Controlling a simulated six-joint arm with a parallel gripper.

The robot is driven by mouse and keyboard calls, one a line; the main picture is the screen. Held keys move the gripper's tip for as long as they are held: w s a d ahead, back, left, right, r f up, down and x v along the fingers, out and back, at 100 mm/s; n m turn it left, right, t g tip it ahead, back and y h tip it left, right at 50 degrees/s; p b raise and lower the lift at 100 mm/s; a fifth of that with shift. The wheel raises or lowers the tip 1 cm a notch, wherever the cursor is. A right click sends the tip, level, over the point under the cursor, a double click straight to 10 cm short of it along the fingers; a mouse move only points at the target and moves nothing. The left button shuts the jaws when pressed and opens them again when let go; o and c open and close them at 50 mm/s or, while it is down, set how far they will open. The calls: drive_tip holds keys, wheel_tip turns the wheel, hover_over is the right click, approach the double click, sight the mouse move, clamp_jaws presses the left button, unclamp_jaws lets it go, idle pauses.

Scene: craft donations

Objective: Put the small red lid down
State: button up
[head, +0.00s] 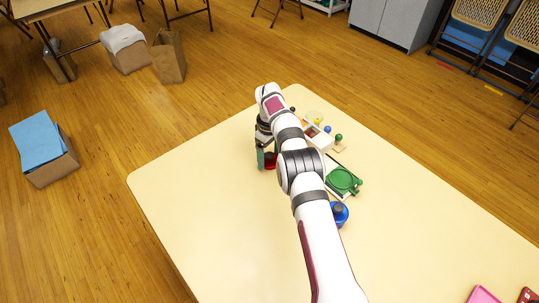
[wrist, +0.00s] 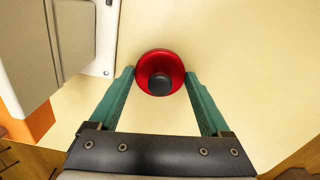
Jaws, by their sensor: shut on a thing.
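The small red lid (wrist: 145,66) is round, with a dark knob on top. In the wrist view it sits between the green fingertips of my gripper (wrist: 159,76), which are shut on its edges. In the head view my gripper (head: 265,160) is over the far left part of the table, and a bit of the red lid (head: 270,163) shows between the fingers. I cannot tell whether the lid touches the table or is held just above it.
The cream table (head: 205,190) is clear on its left and near sides. Right of my arm are a green lid-like piece (head: 343,180), a blue lid (head: 339,213) and a small tray with balls (head: 318,138). Pink (head: 482,295) and dark red items lie at the near right.

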drive_tip(key=o, duration=1.1)
drive_tip(key=shift+f, duration=0.15)
drive_tip(key=shift+o, duration=0.2)
wheel_tip(320, 180, up, 12)
wheel_tip(320, 180, up, 8)
drive_tip(key=m, duration=0.3)
hover_over(270, 154)
drive_tip(key=s+d, duration=0.3)
drive_tip(key=s+d+r+m, duration=0.45)
drive_tip(key=s+r, duration=0.25)
drive_tip(key=s, duration=0.5)
drive_tip(key=s+d+f+m, duration=0.1)
drive_tip(key=s+m, duration=0.2)
drive_tip(key=s, duration=0.6)
drive_tip(key=s+d+f+m+y, duration=0.1)
drive_tip(key=s+f+m, duration=0.1)
drive_tip(key=s, duration=0.7)
drive_tip(key=s+d+f+m, duration=0.1)
drive_tip(key=s+m, duration=0.3)
drive_tip(key=s, duration=0.5)
drive_tip(key=shift+s+d+f+y, duration=0.25)
drive_tip(key=shift+s+f+y, duration=0.15)
drive_tip(key=shift+f, duration=0.3)
